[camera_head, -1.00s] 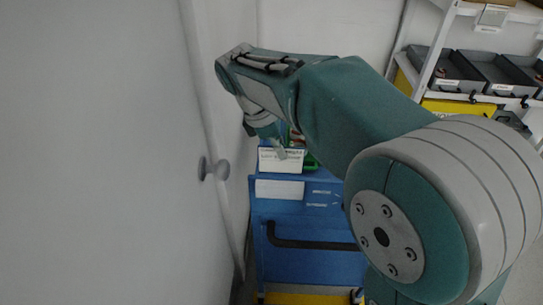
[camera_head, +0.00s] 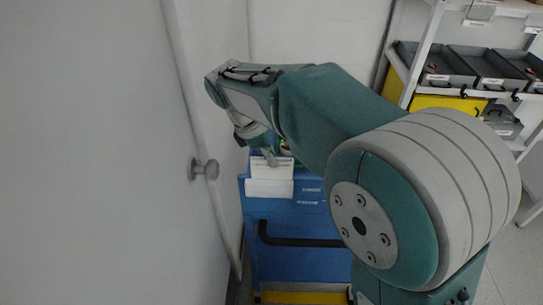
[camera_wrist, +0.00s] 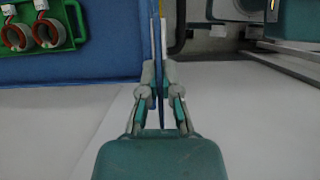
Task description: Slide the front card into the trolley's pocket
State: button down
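The front card (camera_head: 272,172) is white with printed lines and stands upright at the front of the blue trolley (camera_head: 300,222). My gripper (camera_head: 268,158) comes down on its top edge. In the wrist view the fingers (camera_wrist: 159,78) are closed on the card, which shows edge-on as a thin strip (camera_wrist: 160,45). The white pocket (camera_head: 269,189) is on the trolley's front face, directly below the card. The card's lower edge meets the pocket's top edge; I cannot tell whether it is inside or in front.
A green tray with red-ringed stators (camera_wrist: 40,28) lies on the trolley top. A black handle (camera_head: 300,241) crosses the trolley front below the pocket. A white door with a knob (camera_head: 204,169) is close on the left. Shelving with grey bins (camera_head: 445,66) stands at right.

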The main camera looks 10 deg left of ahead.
aim_at(272, 179)
jog(key=shift+a+f, duration=0.1)
jog(key=shift+a, duration=0.6)
jog(key=shift+d+f, duration=0.4)
jog(key=shift+d, duration=0.15)
jog(key=shift+a+f, duration=0.35)
jog(key=shift+f, duration=0.15)
jog(key=shift+d+f, duration=0.25)
jog(key=shift+f, duration=0.25)
jog(key=shift+a, duration=0.1)
jog(key=shift+f, duration=1.3)
jog(key=c, duration=0.7)
grip_release()
